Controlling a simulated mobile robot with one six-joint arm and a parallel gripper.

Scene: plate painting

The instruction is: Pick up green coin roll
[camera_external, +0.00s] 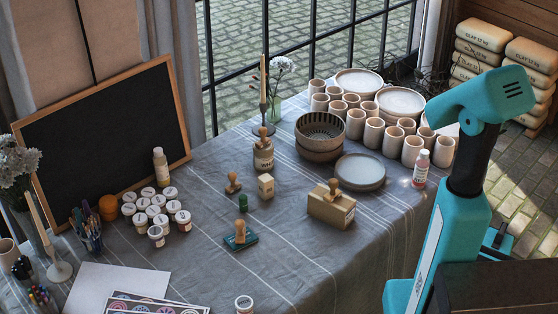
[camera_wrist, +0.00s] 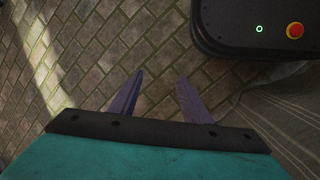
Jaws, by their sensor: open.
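The green coin roll (camera_external: 243,202) is a small upright green cylinder on the cloth-covered table, near the middle of the external view. It stands in front of a small pale wooden block and between wooden-handled stamps. My gripper (camera_wrist: 160,95) shows in the wrist view as two purple fingers, apart and empty, over brick paving. In the external view my teal arm is at the right, off the table's edge, with its gripper mostly hidden behind it. The green coin roll does not show in the wrist view.
A teal-based stamp (camera_external: 240,236), a dark-footed stamp (camera_external: 233,184), a pale wooden block (camera_external: 266,186) and a cardboard box with a stamp (camera_external: 331,206) surround the roll. White-lidded jars (camera_external: 157,213) stand left. A grey plate (camera_external: 361,172) and a pink bottle (camera_external: 421,168) stand right.

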